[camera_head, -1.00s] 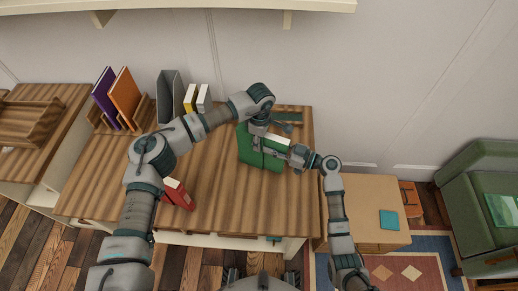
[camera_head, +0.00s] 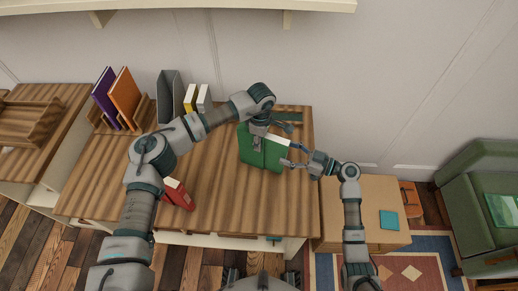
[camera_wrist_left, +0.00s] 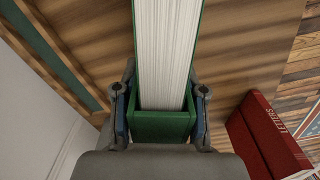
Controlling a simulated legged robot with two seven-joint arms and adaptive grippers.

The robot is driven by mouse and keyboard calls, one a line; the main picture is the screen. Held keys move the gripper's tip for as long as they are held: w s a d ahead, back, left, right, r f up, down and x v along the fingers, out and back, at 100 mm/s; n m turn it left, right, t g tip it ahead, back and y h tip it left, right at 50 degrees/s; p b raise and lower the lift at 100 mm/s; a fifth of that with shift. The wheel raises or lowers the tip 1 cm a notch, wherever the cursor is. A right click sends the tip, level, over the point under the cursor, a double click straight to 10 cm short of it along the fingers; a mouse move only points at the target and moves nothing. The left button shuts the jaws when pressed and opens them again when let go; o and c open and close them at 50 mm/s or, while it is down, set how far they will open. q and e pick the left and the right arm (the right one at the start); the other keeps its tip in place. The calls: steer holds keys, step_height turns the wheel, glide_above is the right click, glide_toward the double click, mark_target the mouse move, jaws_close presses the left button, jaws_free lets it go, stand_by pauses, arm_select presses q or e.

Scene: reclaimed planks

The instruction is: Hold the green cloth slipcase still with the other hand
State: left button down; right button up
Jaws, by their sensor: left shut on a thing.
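The green cloth slipcase (camera_head: 261,157) stands on the striped wooden desk, right of its middle. In the left wrist view, the slipcase (camera_wrist_left: 162,127) shows green walls around a white block of pages. My left gripper (camera_head: 257,138) is shut on it from above, with one finger against each side; these fingers also show in the left wrist view (camera_wrist_left: 162,112). My right gripper (camera_head: 290,155) is open at the slipcase's right side, its fingers spread. I cannot tell whether a fingertip touches it.
Purple (camera_head: 104,95) and orange (camera_head: 126,97) books stand in a rack at back left, beside a grey holder (camera_head: 171,96). A low box-like table (camera_head: 365,205) stands right.

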steer(key=shift+s+d, duration=0.1)
steer(key=shift+d, duration=0.3)
steer(key=o, duration=0.6)
steer(key=shift+a, duration=0.1)
steer(key=v, duration=1.2)
